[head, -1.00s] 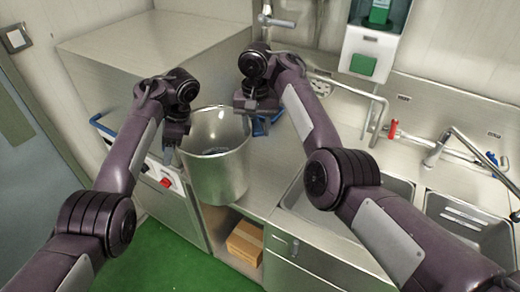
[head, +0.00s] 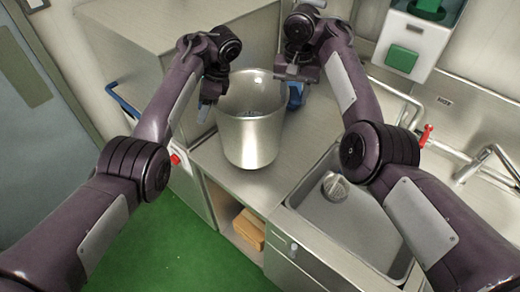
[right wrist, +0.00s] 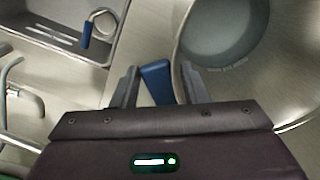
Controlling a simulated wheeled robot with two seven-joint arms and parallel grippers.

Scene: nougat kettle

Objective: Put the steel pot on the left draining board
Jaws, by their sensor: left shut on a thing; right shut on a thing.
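The steel pot (head: 250,130) is upright between my two grippers, over the left draining board (head: 290,165). I cannot tell if its base touches the board. My left gripper (head: 209,100) is shut at the pot's left side; its grip point is hardly visible. My right gripper (head: 293,82) is shut at the pot's right side. In the right wrist view, its fingers (right wrist: 157,88) are on either side of a blue handle (right wrist: 156,78), beside the round pot wall (right wrist: 270,85).
A sink basin (head: 345,235) lies right of the board, with taps (head: 450,160) behind it. A cardboard box (head: 249,230) sits in an open shelf below the board.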

